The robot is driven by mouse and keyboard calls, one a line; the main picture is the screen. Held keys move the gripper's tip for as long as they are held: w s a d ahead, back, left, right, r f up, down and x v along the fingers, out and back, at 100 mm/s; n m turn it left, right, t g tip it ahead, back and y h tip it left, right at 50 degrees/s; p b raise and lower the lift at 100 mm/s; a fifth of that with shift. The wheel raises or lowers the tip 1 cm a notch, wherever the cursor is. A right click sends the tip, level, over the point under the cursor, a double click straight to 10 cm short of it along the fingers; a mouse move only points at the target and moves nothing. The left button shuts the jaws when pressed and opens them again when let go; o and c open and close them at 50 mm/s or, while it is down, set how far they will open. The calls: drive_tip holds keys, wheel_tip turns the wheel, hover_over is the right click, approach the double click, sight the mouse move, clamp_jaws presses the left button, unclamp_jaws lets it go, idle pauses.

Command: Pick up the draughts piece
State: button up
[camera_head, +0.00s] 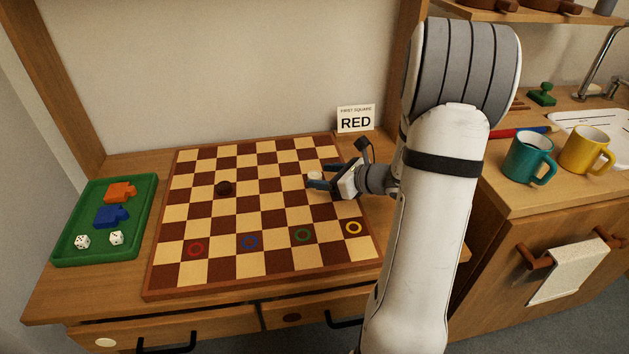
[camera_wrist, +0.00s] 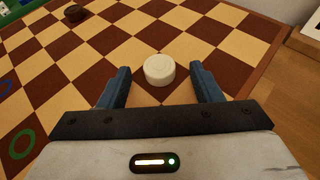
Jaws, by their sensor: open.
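A white draughts piece (camera_wrist: 159,69) lies flat on the chequered board. It sits between and slightly beyond the tips of my open gripper (camera_wrist: 158,82) in the wrist view, with a gap on each side.
The board (camera_head: 262,291) has red, blue, green and yellow rings along its near side. A green tray (camera_head: 66,258) with two dice and orange and blue pieces stands left. A "RED" card (camera_head: 355,119) stands behind. Mugs (camera_head: 527,158) stand on the right counter.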

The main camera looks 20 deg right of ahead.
drive_tip(key=shift+x, duration=1)
